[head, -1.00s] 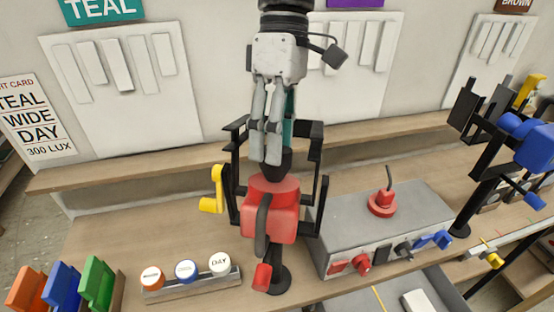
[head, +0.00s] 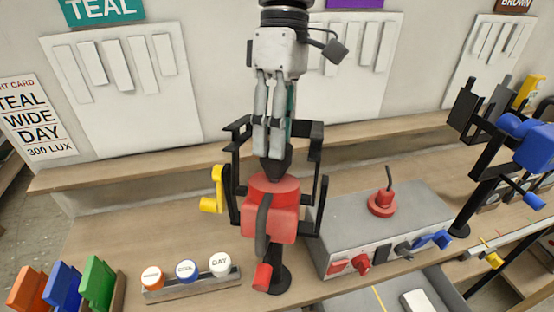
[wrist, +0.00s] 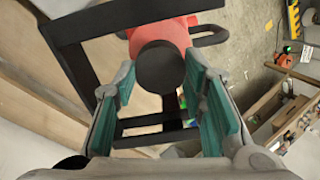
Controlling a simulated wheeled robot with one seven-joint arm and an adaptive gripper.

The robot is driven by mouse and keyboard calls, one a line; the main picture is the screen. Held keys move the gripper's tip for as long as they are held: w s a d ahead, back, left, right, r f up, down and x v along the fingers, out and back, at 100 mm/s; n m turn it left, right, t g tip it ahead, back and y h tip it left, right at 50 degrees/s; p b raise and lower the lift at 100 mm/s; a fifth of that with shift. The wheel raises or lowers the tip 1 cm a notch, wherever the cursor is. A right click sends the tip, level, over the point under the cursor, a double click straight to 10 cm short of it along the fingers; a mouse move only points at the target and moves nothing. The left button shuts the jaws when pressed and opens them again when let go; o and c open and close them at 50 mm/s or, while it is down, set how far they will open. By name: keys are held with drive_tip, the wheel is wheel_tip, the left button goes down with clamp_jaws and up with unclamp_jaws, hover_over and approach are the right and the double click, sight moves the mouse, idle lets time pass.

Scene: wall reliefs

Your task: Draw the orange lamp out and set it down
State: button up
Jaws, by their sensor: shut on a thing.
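A small orange cylinder with a white labelled cap (head: 151,279), the only orange lamp-like piece I can make out, stands at the left end of a grey rack (head: 193,288). My gripper (head: 274,155) is away from it, above a red lamp head (head: 270,218) held in a black frame. My gripper's fingers are shut on the dark cap (head: 275,172) on top of this red head. In the wrist view the cap's round dark end (wrist: 160,67) lies between the teal finger pads, with the red body behind it.
A blue and a white capped cylinder (head: 220,264) share the rack. Black frame arms (head: 317,190) stand close on both sides of the red head. A grey box (head: 385,220) with switches is to the right. Bare bench shows (head: 125,235) left of the frame.

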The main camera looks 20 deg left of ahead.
drive_tip(key=shift+v, duration=1.2)
idle(0.5)
drive_tip(key=shift+p+v, duration=0.45)
drive_tip(key=shift+v, duration=1.55)
